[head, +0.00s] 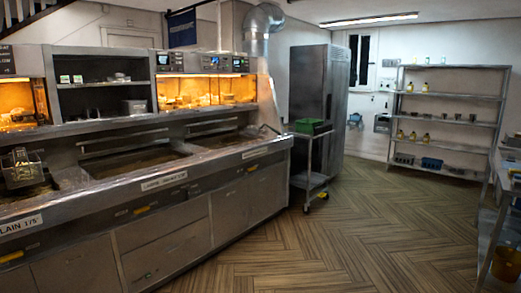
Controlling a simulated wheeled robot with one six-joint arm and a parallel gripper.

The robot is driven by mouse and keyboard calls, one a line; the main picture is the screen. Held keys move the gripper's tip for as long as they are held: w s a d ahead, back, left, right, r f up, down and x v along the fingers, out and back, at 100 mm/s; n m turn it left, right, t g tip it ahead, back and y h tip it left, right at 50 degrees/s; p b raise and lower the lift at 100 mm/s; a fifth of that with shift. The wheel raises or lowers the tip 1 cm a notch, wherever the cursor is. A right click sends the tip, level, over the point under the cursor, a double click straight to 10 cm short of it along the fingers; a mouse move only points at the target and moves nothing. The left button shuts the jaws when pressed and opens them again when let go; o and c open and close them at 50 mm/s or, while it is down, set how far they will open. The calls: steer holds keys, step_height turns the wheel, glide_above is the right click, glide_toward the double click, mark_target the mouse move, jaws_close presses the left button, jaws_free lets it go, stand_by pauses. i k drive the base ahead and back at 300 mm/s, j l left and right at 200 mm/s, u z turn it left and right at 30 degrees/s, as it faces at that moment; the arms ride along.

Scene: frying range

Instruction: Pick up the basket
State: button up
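A metal wire frying basket (22,170) is at the far left of the head view, at the left fryer vat of the steel range. It looks upright, with its lower part at the vat's opening. Whether it rests on the rim or hangs there is too small to tell. At the right end of the range, a thin dark handle-like shape (268,129) stands over the right vat; what it belongs to is unclear. My gripper is not in view.
The range front (165,240) runs along the left. A trolley (311,165) with a green crate (310,127) stands beyond its end, before a tall steel cabinet (318,85). Shelving (448,96) is at the back right, a steel table (492,225) at the right edge. The floor (345,235) between is clear.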

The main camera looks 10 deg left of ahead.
mark_target(21, 168)
steer(key=u, duration=1.95)
